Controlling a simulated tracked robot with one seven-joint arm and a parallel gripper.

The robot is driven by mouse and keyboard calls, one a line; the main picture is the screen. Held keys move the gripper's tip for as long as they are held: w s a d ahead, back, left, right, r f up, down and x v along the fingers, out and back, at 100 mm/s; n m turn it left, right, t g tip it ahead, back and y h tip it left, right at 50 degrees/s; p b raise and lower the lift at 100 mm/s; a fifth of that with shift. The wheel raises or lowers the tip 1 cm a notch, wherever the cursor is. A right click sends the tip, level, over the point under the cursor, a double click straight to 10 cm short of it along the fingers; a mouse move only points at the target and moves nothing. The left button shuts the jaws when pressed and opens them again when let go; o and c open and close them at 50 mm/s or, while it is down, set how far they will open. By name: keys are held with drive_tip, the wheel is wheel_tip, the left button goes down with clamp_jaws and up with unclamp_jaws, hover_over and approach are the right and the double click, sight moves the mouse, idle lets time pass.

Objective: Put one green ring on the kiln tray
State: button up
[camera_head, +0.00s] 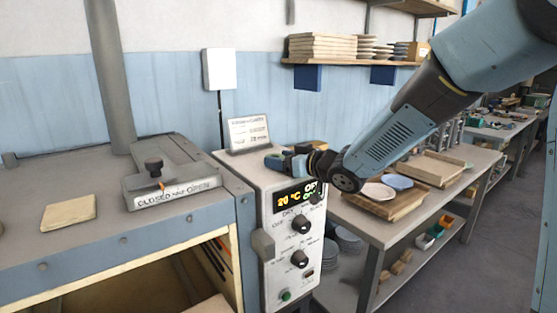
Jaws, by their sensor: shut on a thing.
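My gripper (279,162) reaches in from the upper right and sits just above the top of the dryer's control box, in front of the wall. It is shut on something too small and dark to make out. I cannot pick out a green ring in this view. No tray is clearly marked as the kiln tray. A wooden tray (384,211) with a pinkish plate and a bluish plate lies on the bench to the right, partly behind my arm.
The control box (273,256) has a display reading 20 °C and several knobs. A grey dryer top (75,174) with a closed/open slide damper (171,184) stands left. A shelf (352,63) with stacked boards and plates hangs above.

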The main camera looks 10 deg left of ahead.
drive_tip(key=shift+s+f, duration=0.1)
drive_tip(key=shift+f, duration=0.15)
